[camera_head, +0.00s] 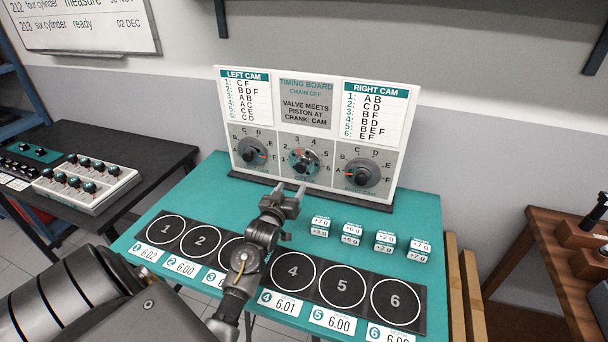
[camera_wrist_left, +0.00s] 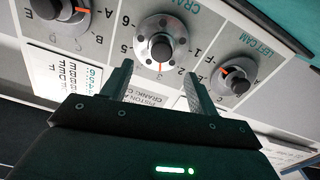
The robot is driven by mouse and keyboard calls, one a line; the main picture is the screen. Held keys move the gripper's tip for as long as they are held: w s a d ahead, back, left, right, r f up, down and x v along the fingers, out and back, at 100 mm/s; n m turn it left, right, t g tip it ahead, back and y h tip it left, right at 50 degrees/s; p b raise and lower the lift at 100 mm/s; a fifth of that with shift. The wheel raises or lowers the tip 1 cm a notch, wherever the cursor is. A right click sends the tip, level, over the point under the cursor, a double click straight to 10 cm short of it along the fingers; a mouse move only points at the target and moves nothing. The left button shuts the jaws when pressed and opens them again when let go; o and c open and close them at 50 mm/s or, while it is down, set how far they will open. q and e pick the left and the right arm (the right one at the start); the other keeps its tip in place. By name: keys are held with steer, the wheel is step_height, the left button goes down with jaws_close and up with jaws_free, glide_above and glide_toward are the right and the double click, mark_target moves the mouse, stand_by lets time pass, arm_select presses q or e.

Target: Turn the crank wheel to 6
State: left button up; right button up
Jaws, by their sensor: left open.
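The timing board (camera_head: 318,125) stands upright at the back of the teal table. Its middle dial is the crank wheel (camera_head: 303,161), a grey disc with a dark knob, numbered around its rim. In the left wrist view the crank wheel (camera_wrist_left: 161,43) appears upside down, its orange mark pointing at or near 3. My left gripper (camera_head: 290,188) is open and empty, in front of the board and just below the crank wheel in the head view. In the wrist view its fingers (camera_wrist_left: 158,69) are spread to either side of the dial's lower part, with no visible grip on the knob. My right gripper is out of view.
The left cam dial (camera_head: 251,151) and right cam dial (camera_head: 362,173) flank the crank wheel closely. Small labelled weights (camera_head: 351,229) sit right of my gripper. A black strip with numbered circles (camera_head: 343,286) lies along the table's front. A side table with a knobbed box (camera_head: 88,186) stands left.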

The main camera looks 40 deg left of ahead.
mark_target(300, 170)
arm_select(q)
steer(key=x, duration=0.3)
steer(key=p+x, duration=0.1)
steer(key=x, duration=0.3)
steer(key=p+x, duration=0.1)
steer(key=x, duration=0.2)
steer(key=shift+a+r, duration=0.15)
steer(key=shift+a, duration=0.2)
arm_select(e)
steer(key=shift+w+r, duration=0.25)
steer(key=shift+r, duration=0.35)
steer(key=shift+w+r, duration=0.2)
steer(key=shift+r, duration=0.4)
arm_select(q)
steer(key=c, duration=1)
